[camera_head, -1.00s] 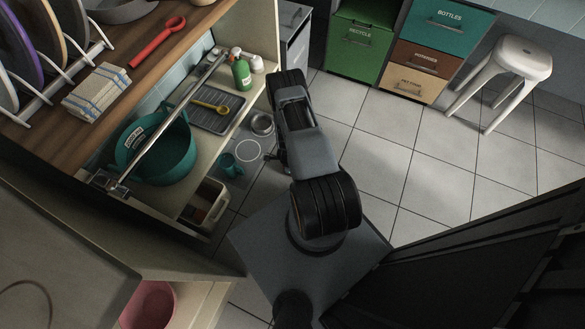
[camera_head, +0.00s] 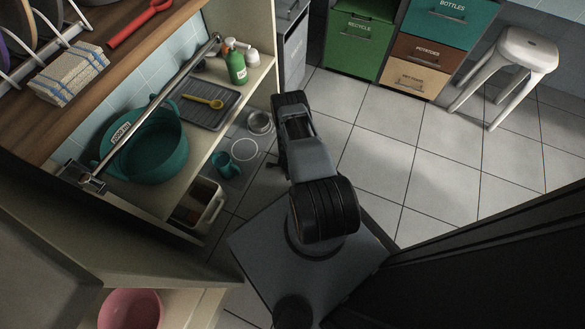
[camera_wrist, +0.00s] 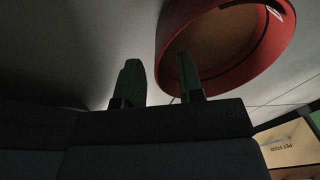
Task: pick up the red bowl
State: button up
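A red bowl (camera_wrist: 232,88) fills the upper right of the wrist view, its wide round opening showing a brown inside and a dark label at its right. My gripper (camera_wrist: 159,62) has its two dark fingers apart with nothing held. The right finger overlaps the bowl's near left rim in the picture; I cannot tell whether it touches. The left finger is outside the bowl. In the head view my arm hides my gripper, and this bowl does not show there. A separate pink bowl (camera_head: 130,309) stands at the lower left.
Tiled floor (camera_head: 400,170) is open to the right. Shelves at left hold a teal tub (camera_head: 155,150), a grey tray (camera_head: 205,105) and a green bottle (camera_head: 236,68). A white stool (camera_head: 525,50) and labelled drawers (camera_head: 420,55) stand at the back. A dark panel (camera_head: 490,260) borders the lower right.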

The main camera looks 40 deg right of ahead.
notch_tip(320, 180, down, 2)
jog(key=shift+d+f+b, duration=0.15)
jog(key=shift+b, duration=0.25)
jog(key=shift+c, duration=0.3)
grip_shut()
